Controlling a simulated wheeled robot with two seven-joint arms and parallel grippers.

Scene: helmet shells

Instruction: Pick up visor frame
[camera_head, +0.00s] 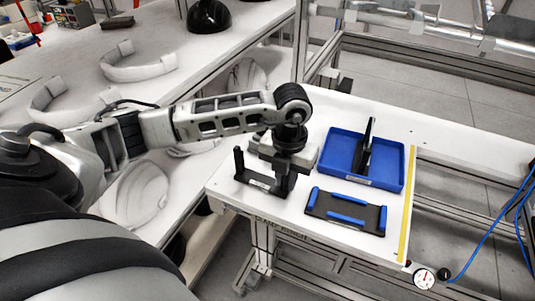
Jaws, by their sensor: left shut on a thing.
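My left gripper (283,178) points down over the left part of the white table and is shut on a black U-shaped part, which looks like the visor frame (259,183). The frame's left post stands up to the left of the gripper. Its right part is partly hidden by the gripper. I cannot tell whether the frame touches the table. My right gripper is not in view.
A blue tray (334,166) holding an upright black part (368,143) stands to the right. In front of it lies a black plate with blue bars (345,213). A yellow strip (406,205) marks the table's right edge. White helmet parts (137,66) lie on the left bench.

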